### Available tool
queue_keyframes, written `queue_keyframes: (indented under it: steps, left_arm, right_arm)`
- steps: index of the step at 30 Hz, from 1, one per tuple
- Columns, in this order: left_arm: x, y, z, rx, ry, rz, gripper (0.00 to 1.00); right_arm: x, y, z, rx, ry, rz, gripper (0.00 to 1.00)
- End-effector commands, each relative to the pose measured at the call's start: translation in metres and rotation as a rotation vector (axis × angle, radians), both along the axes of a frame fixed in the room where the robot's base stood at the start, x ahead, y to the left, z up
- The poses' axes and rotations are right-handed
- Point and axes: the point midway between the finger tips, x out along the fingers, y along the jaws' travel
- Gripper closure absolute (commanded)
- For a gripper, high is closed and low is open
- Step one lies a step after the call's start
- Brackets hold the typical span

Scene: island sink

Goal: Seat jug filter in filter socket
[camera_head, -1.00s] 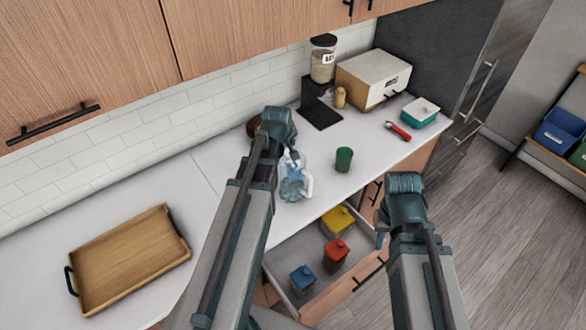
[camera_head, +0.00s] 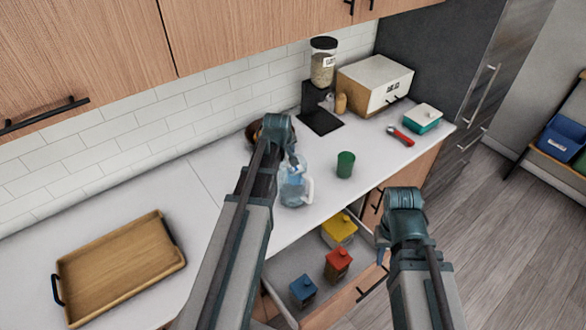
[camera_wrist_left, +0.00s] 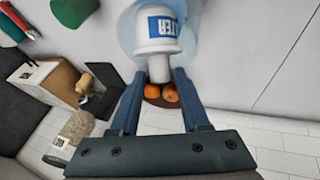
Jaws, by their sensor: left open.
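The jug filter (camera_wrist_left: 152,28) is white with a blue label, seen in the left wrist view within the pale blue outline of the clear jug (camera_head: 296,190). Its narrow white stem (camera_wrist_left: 159,68) points toward my left gripper (camera_wrist_left: 157,76). That gripper is open, with one finger on each side of the stem. Whether they touch it, I cannot tell. In the head view my left gripper (camera_head: 293,163) is at the top of the jug. The filter socket is hidden, so how deep the filter sits is unclear. My right gripper (camera_head: 382,240) hangs by the open drawer, its fingers mostly hidden.
A green cup (camera_head: 345,164) stands right of the jug. A bowl of orange fruit (camera_wrist_left: 161,94) is behind it. A wooden tray (camera_head: 120,262) lies left. The open drawer (camera_head: 290,265) holds red, blue and yellow containers. A red-handled tool (camera_head: 401,136) and a bread box (camera_head: 375,82) are farther right.

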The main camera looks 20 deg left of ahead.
Motion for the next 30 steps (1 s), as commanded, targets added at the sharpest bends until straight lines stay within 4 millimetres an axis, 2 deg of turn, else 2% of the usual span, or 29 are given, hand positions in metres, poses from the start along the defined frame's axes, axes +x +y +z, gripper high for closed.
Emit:
queue_keyframes:
  steps: [2,9,10,23,30]
  left_arm:
    - [0.0,0.0,0.001,0.0,0.0,0.0,0.54]
    - [0.0,0.0,0.001,0.0,0.0,0.0,0.97]
    - [0.0,0.0,0.001,0.0,0.0,0.0,1.0]
    - [0.0,0.0,0.002,0.0,0.0,0.0,1.0]
    - [0.0,0.0,0.018,0.0,0.0,0.0,1.0]
  right_arm:
    - [0.0,0.0,0.001,0.0,0.0,0.0,0.73]
    - [0.0,0.0,0.001,0.0,0.0,0.0,0.73]
    - [0.0,0.0,0.001,0.0,0.0,0.0,0.73]
    - [0.0,0.0,0.002,0.0,0.0,0.0,0.73]
    - [0.0,0.0,0.018,0.0,0.001,0.001,0.73]
